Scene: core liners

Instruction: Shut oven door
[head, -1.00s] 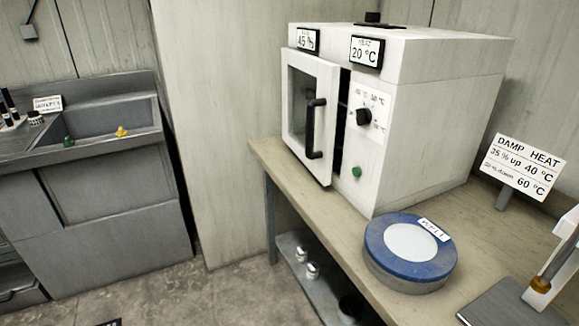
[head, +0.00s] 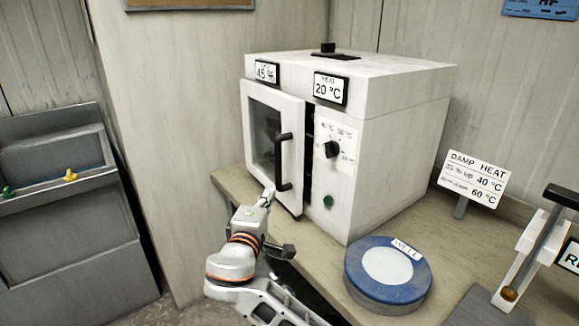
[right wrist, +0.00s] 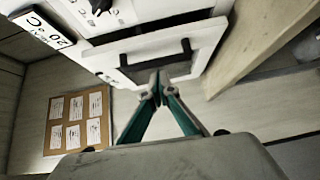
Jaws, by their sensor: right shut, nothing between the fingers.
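The white oven (head: 390,140) stands on a bench, with its windowed door (head: 262,95) slightly ajar. A dark gap shows between the door's right edge and the control panel. The black handle (head: 284,162) is upright on the door. My right gripper (head: 268,194) is at the front of the door, near its lower part and left of the handle. In the right wrist view the fingertips (right wrist: 159,84) are together and empty, close to the door (right wrist: 165,68) and its handle (right wrist: 155,53). I cannot tell whether they touch it. My left gripper is not in view.
A round blue-rimmed container (head: 388,268) labelled WELL sits on the bench (head: 330,238) before the oven. A "DAMP HEAT" sign (head: 474,178) stands to the right, with a lever stand (head: 535,240) beyond.

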